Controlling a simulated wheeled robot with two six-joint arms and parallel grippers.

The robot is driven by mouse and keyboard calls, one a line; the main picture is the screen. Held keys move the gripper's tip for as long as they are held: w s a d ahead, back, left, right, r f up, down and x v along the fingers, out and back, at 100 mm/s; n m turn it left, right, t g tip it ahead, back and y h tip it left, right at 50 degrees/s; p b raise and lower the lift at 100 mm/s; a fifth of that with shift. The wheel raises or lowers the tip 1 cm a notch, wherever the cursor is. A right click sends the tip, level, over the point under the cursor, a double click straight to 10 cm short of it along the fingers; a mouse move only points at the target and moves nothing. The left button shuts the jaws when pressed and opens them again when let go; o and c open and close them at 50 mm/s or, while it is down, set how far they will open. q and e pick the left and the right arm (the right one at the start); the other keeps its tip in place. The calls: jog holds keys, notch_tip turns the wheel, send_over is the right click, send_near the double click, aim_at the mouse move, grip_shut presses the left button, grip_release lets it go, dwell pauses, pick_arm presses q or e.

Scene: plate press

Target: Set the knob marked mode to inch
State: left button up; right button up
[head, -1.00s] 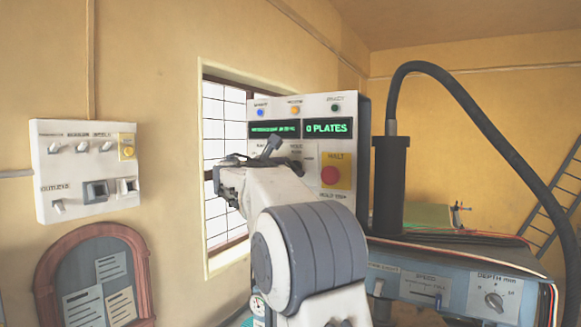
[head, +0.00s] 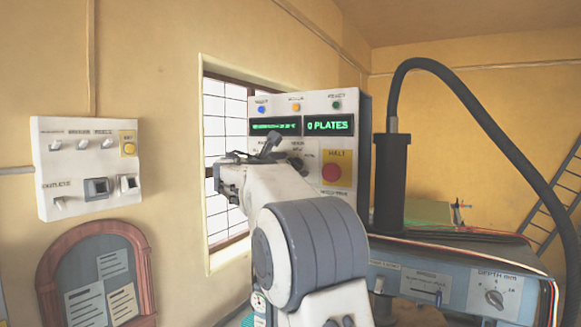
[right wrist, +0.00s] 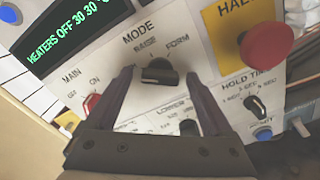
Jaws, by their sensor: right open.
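The mode knob (right wrist: 160,72) is black and sits on the pale front panel (right wrist: 215,95) under the word MODE. Marks that look like RAISE and FORM stand above it; I see no readable inch mark, and I cannot tell which mark it points to. My right gripper (right wrist: 158,78) is open, with one dark finger on each side of the knob; I cannot tell whether they touch it. In the head view my right gripper (head: 254,152) is in front of the panel and hides the knob. My left gripper is not in view.
A red main switch (right wrist: 92,103) is left of the fingers, and a hold time knob (right wrist: 256,106) is to the right. The red halt button (right wrist: 265,44) sticks out at upper right. Another dark knob (right wrist: 188,127) lies below, between the fingers.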

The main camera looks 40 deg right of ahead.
jog(key=shift+s+a, duration=0.15)
jog(key=shift+a, duration=0.25)
jog(key=b+v, duration=0.4)
jog(key=v, duration=0.5)
jog(key=shift+a+b, duration=0.25)
jog(key=shift+b, duration=0.05)
